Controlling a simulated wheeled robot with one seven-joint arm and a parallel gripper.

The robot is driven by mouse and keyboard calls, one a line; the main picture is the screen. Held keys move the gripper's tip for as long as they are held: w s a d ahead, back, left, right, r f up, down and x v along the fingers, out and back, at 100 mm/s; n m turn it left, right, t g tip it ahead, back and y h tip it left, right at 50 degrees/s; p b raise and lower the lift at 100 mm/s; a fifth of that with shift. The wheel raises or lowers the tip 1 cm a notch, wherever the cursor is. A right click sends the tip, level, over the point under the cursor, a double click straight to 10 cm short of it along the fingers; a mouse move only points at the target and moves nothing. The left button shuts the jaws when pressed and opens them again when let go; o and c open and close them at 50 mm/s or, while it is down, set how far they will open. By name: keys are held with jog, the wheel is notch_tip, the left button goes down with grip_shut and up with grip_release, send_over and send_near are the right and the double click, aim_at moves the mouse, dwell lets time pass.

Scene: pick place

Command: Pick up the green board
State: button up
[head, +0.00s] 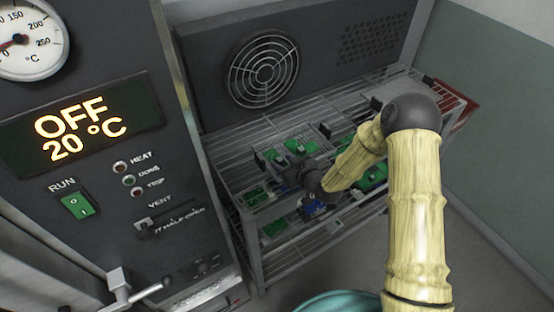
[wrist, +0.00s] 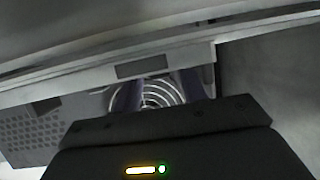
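Several green boards lie on the wire rack (head: 262,262). One green board (head: 300,146) is on the upper shelf behind my gripper, another green board (head: 375,174) is to its right, and a lower green board (head: 275,228) is at the front left. I cannot tell which one the task means. My gripper (head: 290,178) is over the left part of the rack, partly hidden by my own arm. In the wrist view, my gripper (wrist: 157,92) shows two dim purplish fingers apart, with nothing visible between them but the fan grille. No green board shows there.
A grey cabinet with a round fan grille (head: 264,69) stands behind the rack. An oven panel (head: 110,150) with an OFF 20 °C display rises at the left. A red flat thing (head: 463,98) is at the rack's right end. Floor is clear to the right.

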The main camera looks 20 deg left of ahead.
grip_shut()
notch_tip(320, 180, up, 10)
jog(key=b, duration=0.2)
dwell(0.4)
dwell(0.5)
